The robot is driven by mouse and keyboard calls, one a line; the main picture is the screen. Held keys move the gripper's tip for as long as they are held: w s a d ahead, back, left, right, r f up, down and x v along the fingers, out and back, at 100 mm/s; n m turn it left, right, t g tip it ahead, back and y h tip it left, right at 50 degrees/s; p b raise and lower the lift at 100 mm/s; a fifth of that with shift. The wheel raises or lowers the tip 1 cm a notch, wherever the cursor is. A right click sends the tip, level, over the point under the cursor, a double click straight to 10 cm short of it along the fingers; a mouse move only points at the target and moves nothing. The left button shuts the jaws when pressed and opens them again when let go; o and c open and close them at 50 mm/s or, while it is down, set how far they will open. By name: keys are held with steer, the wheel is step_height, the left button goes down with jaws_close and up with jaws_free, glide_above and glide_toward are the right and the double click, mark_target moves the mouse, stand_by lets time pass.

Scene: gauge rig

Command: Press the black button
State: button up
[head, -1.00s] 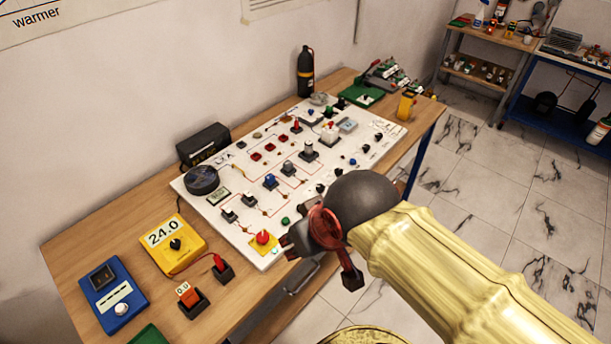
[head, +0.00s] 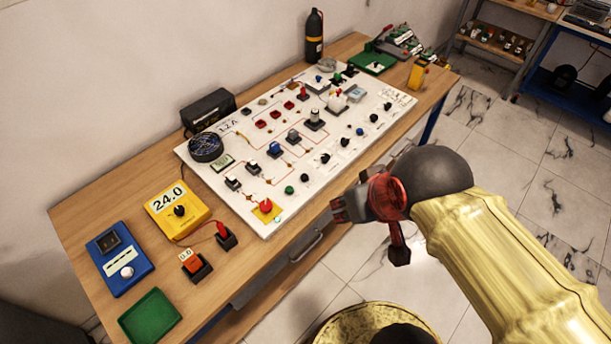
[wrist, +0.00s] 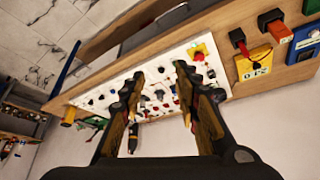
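The white panel board (head: 235,190) lies on the wooden table and carries several buttons, knobs and switches. Along its near side is a row of small round pieces: a green one (head: 289,190), then black ones, such as a black button or knob (head: 305,177) beside the green one. I cannot tell which black piece is the button. My gripper (head: 343,207) is in front of the board's near edge, apart from it and touching nothing. In the wrist view its two fingers (wrist: 160,72) are spread with nothing between them, and the board (wrist: 205,45) shows beyond them.
A red mushroom button on a yellow base (head: 266,208) sits at the board's near corner. A yellow meter (head: 178,210), a blue box (head: 118,262) and a green tray (head: 150,316) stand left. A black bottle (head: 314,36) stands behind. Floor is free right of the table.

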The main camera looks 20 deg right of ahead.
steer(key=shift+c, duration=0.9)
